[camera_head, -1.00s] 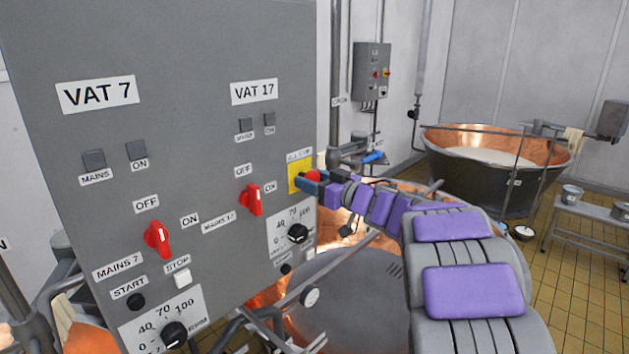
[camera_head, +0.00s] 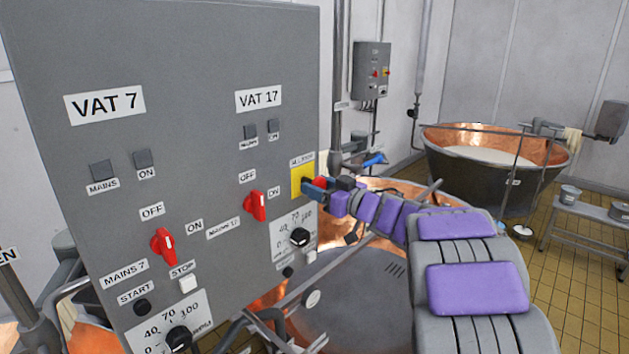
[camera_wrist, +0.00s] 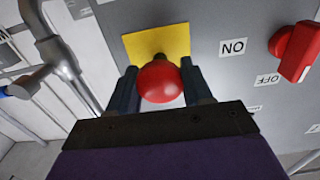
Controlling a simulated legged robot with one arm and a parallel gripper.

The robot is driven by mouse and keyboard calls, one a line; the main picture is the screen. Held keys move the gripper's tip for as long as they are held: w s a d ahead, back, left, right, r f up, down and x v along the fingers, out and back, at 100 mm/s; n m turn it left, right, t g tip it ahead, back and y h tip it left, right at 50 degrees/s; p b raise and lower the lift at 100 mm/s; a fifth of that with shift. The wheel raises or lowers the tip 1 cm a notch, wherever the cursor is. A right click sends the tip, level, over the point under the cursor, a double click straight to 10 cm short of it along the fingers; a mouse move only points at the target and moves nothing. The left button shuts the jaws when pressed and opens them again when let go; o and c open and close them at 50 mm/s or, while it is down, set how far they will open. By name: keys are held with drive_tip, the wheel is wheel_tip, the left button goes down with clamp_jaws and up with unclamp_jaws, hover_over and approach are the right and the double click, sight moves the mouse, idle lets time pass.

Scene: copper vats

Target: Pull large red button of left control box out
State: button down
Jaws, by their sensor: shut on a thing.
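The large red button (camera_wrist: 160,82) sits in front of its yellow plate (camera_wrist: 157,43) in the wrist view, with a dark stem between them. My gripper (camera_wrist: 160,88) has one finger on each side of the button and is shut on it. In the head view the yellow plate (camera_head: 302,182) is at the right edge of the grey control box (camera_head: 205,60). My gripper (camera_head: 312,188) reaches it from the right and partly hides the red button (camera_head: 321,182).
Red rotary switches (camera_head: 255,206) and black knobs (camera_head: 299,237) stick out of the box to the left of and below my gripper. A pipe (camera_head: 339,80) rises just right of the box. A copper vat (camera_head: 490,175) stands farther back on the right.

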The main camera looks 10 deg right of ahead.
drive_tip(key=shift+f, duration=0.15)
drive_tip(key=c, duration=0.9)
unclamp_jaws()
drive_tip(key=o, duration=0.4)
drive_tip(key=shift+d, duration=0.15)
drive_tip(key=shift+s, duration=0.1)
drive_tip(key=b+v, duration=0.1)
drive_tip(key=v, duration=1.6)
drive_tip(key=shift+d, duration=0.2)
